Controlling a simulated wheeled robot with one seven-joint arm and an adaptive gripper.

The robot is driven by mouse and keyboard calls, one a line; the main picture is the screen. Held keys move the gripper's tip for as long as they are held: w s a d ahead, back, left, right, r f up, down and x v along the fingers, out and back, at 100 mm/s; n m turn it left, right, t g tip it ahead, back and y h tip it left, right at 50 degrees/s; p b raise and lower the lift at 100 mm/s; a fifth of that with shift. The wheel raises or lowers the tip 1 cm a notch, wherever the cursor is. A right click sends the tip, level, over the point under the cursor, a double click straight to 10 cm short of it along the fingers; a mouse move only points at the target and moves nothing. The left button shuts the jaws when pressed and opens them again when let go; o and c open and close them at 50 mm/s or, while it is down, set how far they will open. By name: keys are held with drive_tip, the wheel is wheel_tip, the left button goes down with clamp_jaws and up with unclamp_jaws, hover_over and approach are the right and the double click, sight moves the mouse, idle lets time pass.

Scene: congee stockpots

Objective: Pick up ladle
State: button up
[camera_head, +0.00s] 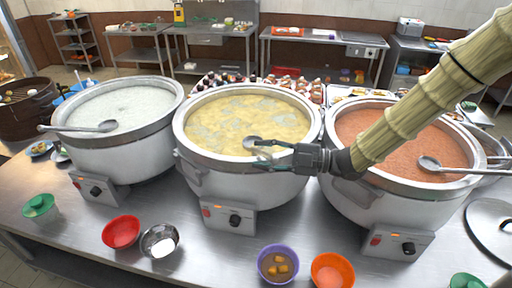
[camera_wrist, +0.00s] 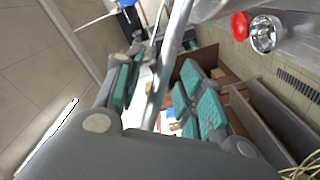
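A metal ladle (camera_head: 251,142) rests with its bowl at the surface of the yellow congee in the middle stockpot (camera_head: 197,160); its handle is mostly hidden by my gripper. My gripper (camera_head: 266,153) is at this pot's front right rim, beside the ladle. In the wrist view, my gripper (camera_wrist: 163,82) has its teal-padded fingers apart, and a shiny metal handle (camera_wrist: 170,62) runs between them. I see gaps on both sides, so it looks ungripped. A second ladle (camera_head: 106,126) lies across the left pot, and a third ladle (camera_head: 430,163) across the right pot.
The left stockpot (camera_head: 125,150) holds white congee and the right stockpot (camera_head: 385,208) reddish congee. Red (camera_head: 121,231), metal (camera_head: 159,240), purple (camera_head: 278,264) and orange (camera_head: 332,271) bowls stand along the steel counter's front (camera_head: 215,262). Several ingredient containers stand behind the pots.

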clamp_jaws()
drive_tip(key=shift+r, duration=0.15)
